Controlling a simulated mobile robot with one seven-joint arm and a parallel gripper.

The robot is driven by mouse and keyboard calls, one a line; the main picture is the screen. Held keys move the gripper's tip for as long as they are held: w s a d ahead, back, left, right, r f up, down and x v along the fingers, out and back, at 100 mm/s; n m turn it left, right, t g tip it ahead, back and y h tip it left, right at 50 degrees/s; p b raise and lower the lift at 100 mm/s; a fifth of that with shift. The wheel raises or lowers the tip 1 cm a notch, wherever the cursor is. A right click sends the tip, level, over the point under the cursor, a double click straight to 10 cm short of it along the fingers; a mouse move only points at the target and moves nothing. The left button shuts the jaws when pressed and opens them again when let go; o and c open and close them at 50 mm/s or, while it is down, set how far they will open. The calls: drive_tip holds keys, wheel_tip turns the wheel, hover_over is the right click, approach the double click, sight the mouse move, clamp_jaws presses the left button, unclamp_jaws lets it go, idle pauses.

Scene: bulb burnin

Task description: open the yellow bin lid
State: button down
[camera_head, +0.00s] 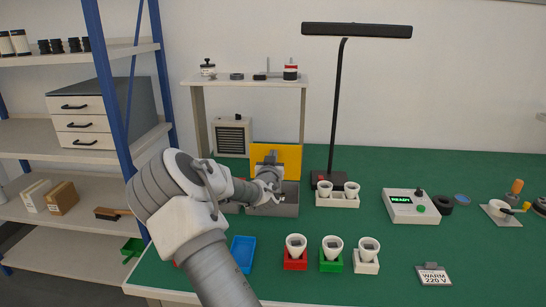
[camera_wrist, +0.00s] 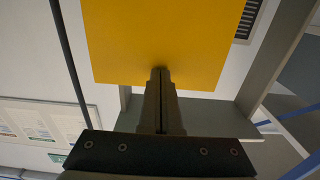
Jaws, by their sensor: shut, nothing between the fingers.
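The yellow bin lid (camera_head: 290,158) stands upright at the back of a grey bin (camera_head: 285,210) on the green bench. The lid is raised, and part of the bin is hidden behind my arm. My gripper (camera_head: 271,158) is in front of the lid, above the bin. In the wrist view the yellow lid (camera_wrist: 165,40) fills the upper middle. My gripper (camera_wrist: 160,72) is shut and empty, its fingertips at the lid's lower part in the picture. I cannot tell whether they touch it.
A lamp (camera_head: 340,110) and a white holder with two cups (camera_head: 338,200) stand right of the bin. Red (camera_head: 295,263), green (camera_head: 332,265) and white (camera_head: 366,266) cup holders and a blue tray (camera_head: 243,252) are in front. A shelf stands behind.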

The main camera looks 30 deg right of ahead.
drive_tip(key=shift+w+d+r+g+y, duration=0.25)
drive_tip(key=shift+w+d+g+y, duration=0.2)
drive_tip(key=shift+w+d, duration=0.35)
drive_tip(key=shift+a, duration=0.2)
